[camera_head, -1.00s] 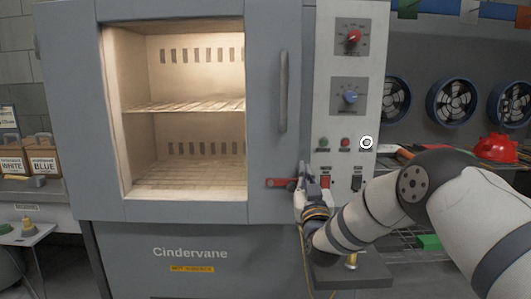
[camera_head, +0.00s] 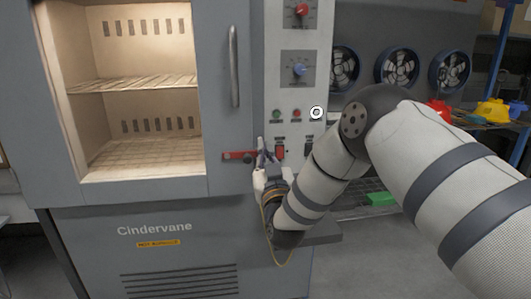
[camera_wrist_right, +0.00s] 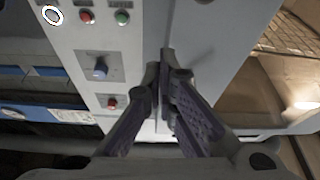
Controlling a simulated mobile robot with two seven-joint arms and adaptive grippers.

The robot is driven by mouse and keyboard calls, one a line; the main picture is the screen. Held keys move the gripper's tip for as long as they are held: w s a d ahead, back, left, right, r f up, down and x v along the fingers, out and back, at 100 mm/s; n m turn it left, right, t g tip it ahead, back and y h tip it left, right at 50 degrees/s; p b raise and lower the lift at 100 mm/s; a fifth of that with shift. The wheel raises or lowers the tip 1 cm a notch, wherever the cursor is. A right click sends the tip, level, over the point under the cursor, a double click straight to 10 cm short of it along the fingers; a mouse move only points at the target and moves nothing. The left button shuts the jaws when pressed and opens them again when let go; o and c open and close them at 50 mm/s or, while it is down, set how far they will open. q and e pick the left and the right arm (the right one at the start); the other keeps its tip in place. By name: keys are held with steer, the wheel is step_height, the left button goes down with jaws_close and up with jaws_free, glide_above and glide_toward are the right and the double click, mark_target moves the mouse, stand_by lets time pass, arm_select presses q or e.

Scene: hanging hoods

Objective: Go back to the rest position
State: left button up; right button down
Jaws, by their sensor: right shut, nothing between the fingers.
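My right gripper (camera_head: 265,158) is shut and empty in front of the oven's front, just right of the red latch handle (camera_head: 236,156). I cannot tell whether it touches the handle. In the right wrist view its fingers (camera_wrist_right: 162,82) point toward the oven front, with the control panel to their left. My right arm comes in from the right of the head view. My left gripper is not in view.
The grey oven (camera_head: 225,180) has a lit chamber with wire racks behind its window. Its control panel (camera_head: 290,90) carries knobs, lamps and switches. Fans (camera_head: 396,66), a red hood (camera_head: 439,108) and a yellow hood (camera_head: 494,111) are at the right. A green block (camera_head: 381,199) lies lower down.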

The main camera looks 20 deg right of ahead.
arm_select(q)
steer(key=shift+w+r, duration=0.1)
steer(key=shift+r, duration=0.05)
arm_select(e)
steer(key=shift+v, duration=1.15)
steer(key=shift+a, duration=0.1)
